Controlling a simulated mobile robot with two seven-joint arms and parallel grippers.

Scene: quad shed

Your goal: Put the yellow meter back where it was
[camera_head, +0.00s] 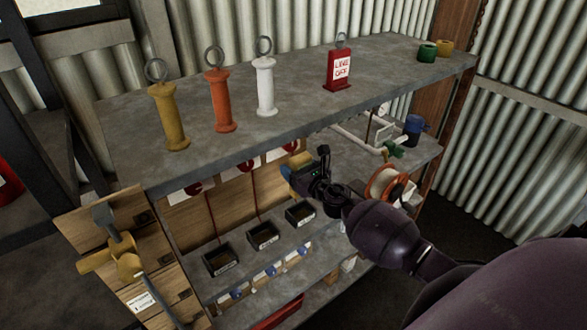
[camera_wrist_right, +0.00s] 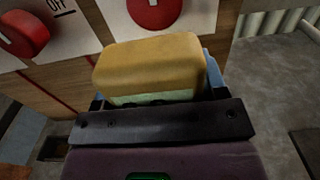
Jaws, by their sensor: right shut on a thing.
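The yellow meter (camera_wrist_right: 150,68) fills the middle of the right wrist view, its yellow top and a pale green strip below showing. In the head view a small part of the yellow meter (camera_head: 299,159) shows beyond my right gripper (camera_head: 300,176). My right gripper is shut on the meter, under the upper shelf and in front of the wooden back panel. Red round switches on white plates (camera_wrist_right: 152,8) are behind the meter. Most of the meter is hidden in the head view. My left gripper is not in view.
The upper grey shelf (camera_head: 300,90) carries yellow, orange and white ringed posts and a red sign block (camera_head: 339,69). Black bins (camera_head: 263,236) stand on a lower shelf. An orange cable reel (camera_head: 386,186) is right of my gripper. Pipes and a blue-topped container (camera_head: 413,127) are behind it.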

